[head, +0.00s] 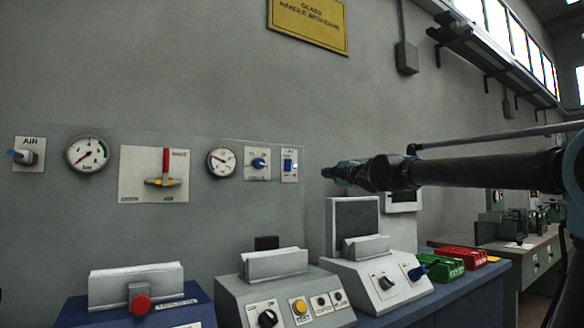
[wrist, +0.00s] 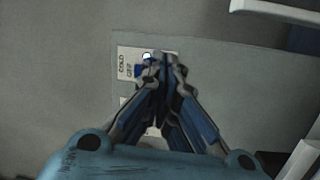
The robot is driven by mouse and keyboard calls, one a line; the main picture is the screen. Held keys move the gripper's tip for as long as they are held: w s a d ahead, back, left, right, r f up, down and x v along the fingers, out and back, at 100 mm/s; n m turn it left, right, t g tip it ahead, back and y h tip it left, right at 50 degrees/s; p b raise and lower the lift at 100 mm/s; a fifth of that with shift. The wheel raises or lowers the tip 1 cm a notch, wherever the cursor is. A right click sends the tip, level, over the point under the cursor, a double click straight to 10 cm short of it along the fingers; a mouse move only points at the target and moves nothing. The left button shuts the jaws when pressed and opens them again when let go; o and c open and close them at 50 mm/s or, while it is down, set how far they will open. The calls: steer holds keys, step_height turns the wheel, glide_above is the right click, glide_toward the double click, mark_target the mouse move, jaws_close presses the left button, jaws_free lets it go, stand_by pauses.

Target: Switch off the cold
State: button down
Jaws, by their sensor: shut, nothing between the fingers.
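The cold switch is a small white plate (head: 284,176) with a blue rocker (head: 288,165) at the right end of the wall panel in the head view. In the wrist view its plate (wrist: 124,66) reads "COLD" and "OFF" sideways, and a bright white lamp (wrist: 147,56) shows beside the fingertips. My gripper (head: 326,173) is shut and empty, just right of the switch plate in the head view. In the wrist view the closed fingertips (wrist: 163,66) cover most of the switch. I cannot tell whether they touch it.
Left of the switch are a blue knob (head: 259,163), a gauge (head: 221,162), a red-handled valve (head: 166,168), another gauge (head: 87,153) and an air valve (head: 22,157). Below stand bench devices, including one with a red button (head: 139,304). Green (head: 440,267) and red (head: 462,258) boxes lie right.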

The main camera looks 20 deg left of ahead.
mark_target(287, 162)
steer(key=s+a+r+n+g+y, duration=0.2)
steer(key=a+r+n+y, duration=0.1)
steer(key=a, duration=0.3)
steer(key=shift+s+a+r+n, duration=0.15)
steer(key=shift+s+a+n, duration=0.2)
steer(key=shift+n, duration=0.05)
steer(key=shift+w+a, duration=0.1)
steer(key=x, duration=1.3)
steer(key=shift+w+a, duration=0.2)
steer(key=shift+w, duration=0.1)
steer(key=shift+a, duration=0.1)
steer(key=shift+w+a+r, duration=0.2)
steer(key=shift+s+d, duration=0.1)
steer(key=s+d+r, duration=0.1)
steer(key=s+d, duration=0.7)
steer(key=d, duration=0.2)
steer(key=shift+s+d+r, duration=0.25)
steer(key=shift+s+r, duration=0.1)
steer(key=shift+r, duration=0.05)
